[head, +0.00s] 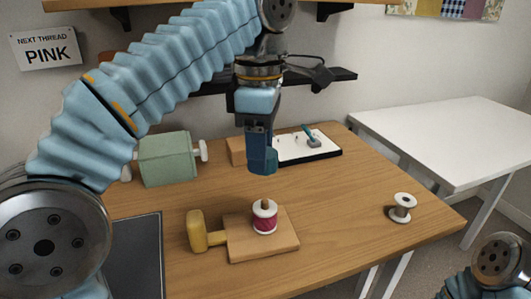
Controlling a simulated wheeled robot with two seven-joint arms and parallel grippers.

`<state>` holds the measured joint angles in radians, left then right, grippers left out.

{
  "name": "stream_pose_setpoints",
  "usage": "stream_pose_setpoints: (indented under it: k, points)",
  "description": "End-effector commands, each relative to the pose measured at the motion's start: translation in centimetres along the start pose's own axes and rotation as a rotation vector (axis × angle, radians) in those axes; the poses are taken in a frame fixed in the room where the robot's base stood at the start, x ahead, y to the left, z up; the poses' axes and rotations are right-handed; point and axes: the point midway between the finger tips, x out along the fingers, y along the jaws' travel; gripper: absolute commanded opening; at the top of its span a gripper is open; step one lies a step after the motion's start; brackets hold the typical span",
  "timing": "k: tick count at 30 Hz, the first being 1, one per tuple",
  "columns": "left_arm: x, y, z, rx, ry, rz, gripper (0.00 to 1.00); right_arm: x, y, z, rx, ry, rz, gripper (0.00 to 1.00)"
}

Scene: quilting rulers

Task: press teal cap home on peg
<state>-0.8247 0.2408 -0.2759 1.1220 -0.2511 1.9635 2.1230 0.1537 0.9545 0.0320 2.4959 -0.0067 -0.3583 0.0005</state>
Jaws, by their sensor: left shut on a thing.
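The teal cap (264,167) is at the tips of my left gripper (261,150), which points down and is shut on it. The cap is above the peg (265,204), with a clear gap between them. The peg is a short brown stub showing at the top of a spool with pink thread (265,221). The spool stands upright on a wooden board (283,243). The gripper fingers partly hide the cap. Of my right arm only a joint shows at the lower right; its gripper is out of view.
A yellow mallet (196,231) lies against the board's left side. An empty white spool (402,208) stands to the right. A dark mat (138,255) lies at the left. The table's right part is mostly clear.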

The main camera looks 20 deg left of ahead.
Motion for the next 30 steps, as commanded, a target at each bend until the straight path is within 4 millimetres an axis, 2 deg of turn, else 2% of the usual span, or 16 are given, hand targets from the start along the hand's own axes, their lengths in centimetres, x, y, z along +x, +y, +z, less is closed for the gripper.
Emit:
stream_pose_setpoints:
  k: [13, 30]
  points:
    - [0.7, 0.0, 0.0, 0.001, 0.000, 0.000, 0.23, 0.5, 0.2, 0.0, 0.001, 0.000, 0.001, 0.78]
    - [5.7, 0.0, 0.0, 0.000, 0.000, 0.000, 0.23, 4.3, 1.9, 0.0, 0.007, 0.005, 0.005, 0.78]
